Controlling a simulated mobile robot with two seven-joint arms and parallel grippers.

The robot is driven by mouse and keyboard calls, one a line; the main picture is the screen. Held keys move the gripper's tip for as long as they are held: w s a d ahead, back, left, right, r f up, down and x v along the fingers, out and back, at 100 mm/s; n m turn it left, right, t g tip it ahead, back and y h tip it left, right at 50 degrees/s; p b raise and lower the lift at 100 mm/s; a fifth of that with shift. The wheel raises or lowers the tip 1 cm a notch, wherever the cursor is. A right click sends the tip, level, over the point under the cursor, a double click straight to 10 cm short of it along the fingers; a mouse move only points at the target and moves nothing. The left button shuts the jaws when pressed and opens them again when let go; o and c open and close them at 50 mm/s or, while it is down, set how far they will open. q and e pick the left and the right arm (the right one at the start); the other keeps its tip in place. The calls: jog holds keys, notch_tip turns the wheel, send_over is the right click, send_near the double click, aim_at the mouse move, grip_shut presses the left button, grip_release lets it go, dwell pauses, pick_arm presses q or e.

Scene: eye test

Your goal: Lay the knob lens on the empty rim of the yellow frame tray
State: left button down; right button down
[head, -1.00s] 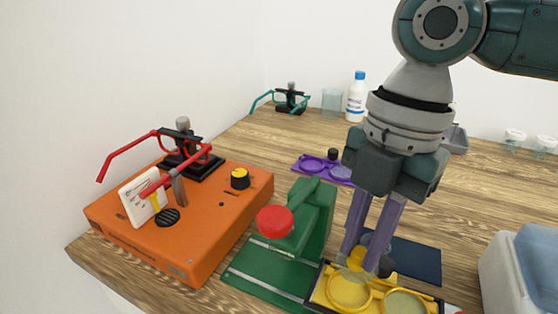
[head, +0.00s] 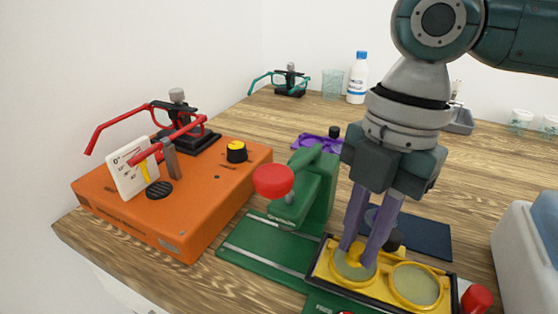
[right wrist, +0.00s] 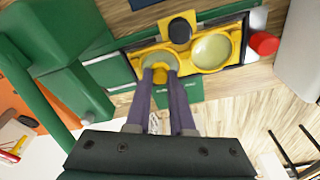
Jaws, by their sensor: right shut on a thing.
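The knob lens, a pale greenish disc (head: 346,269) with a yellow knob (right wrist: 160,75), is at the left rim of the yellow frame tray (head: 383,291). My right gripper (head: 357,262) is shut on the knob, fingers pointing down. The disc appears within or just over that rim; I cannot tell whether it touches. The tray's right rim (head: 415,303) holds a pale greenish disc (right wrist: 211,49). A black knob (right wrist: 180,31) stands on a yellow tab behind the rims. The fingers partly hide the left rim in the head view. My left gripper is not in view.
A green press-like device with a red knob (head: 273,181) stands left of the tray. An orange box (head: 175,214) carries red glasses farther left. A dark blue mat (head: 425,236) lies behind the tray. A red-capped item (head: 476,298) and a grey-white bin (head: 520,260) are at right.

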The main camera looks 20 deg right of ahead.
jog(key=shift+f, duration=0.25)
dwell(0.5)
jog(key=c, duration=0.7)
grip_release()
jog(key=shift+o, duration=0.4)
jog(key=shift+o, duration=1.2)
notch_tip(320, 180, up, 6)
jog(key=p, duration=0.7)
jog(key=shift+p, duration=0.3)
